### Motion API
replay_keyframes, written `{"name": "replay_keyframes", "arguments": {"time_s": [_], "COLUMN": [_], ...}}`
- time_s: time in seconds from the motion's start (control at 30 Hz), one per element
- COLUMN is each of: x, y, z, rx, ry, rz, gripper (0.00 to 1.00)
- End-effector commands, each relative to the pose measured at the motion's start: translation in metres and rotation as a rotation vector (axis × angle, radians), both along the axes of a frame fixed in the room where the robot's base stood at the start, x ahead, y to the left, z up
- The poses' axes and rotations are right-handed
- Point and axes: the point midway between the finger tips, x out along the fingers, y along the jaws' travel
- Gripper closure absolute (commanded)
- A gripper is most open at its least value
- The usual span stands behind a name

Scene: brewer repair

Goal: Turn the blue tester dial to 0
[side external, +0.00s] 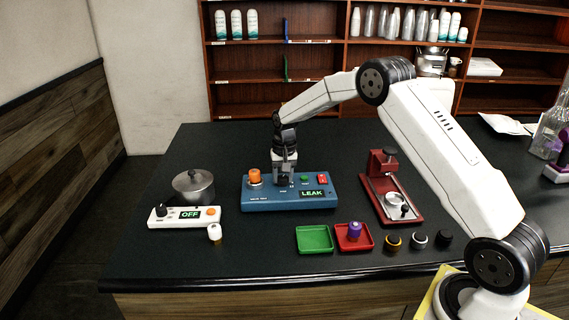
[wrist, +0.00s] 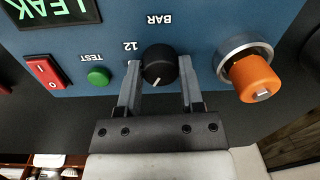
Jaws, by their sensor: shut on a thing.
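The blue tester (side external: 262,203) stands on the dark counter, with a lit green "LEAK" display (side external: 312,194). My gripper (side external: 284,178) points down over the middle of the tester. In the wrist view its two fingers (wrist: 160,88) are on either side of the black dial (wrist: 159,64), shut on it. The dial's white pointer mark shows toward the lower side of the picture. Labels "BAR" and "12" are beside the dial; the 0 label is not visible. In the side view the dial is hidden behind my gripper.
On the tester are an orange knob (wrist: 254,78), a green TEST button (wrist: 98,77) and a red switch (wrist: 45,72). A hot plate with a pot (side external: 194,187) stands left, a red press (side external: 388,190) right. Green (side external: 314,249) and red (side external: 343,247) trays are in front.

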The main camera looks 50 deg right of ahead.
Motion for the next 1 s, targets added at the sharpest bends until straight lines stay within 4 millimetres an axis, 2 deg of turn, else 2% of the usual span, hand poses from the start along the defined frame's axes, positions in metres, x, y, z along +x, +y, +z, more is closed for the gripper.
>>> {"name": "replay_keyframes", "arguments": {"time_s": [0.3,0.5,1.0], "x": [0.0011,0.0014,0.0016], "y": [-0.0008,-0.0008,-0.0007], "z": [0.0005,0.0007,0.0009], "rx": [0.0,-0.001,-0.002], "ry": [-0.004,-0.004,-0.004], "rz": [0.279,0.405,0.492], "gripper": [1.0,1.0,1.0]}}
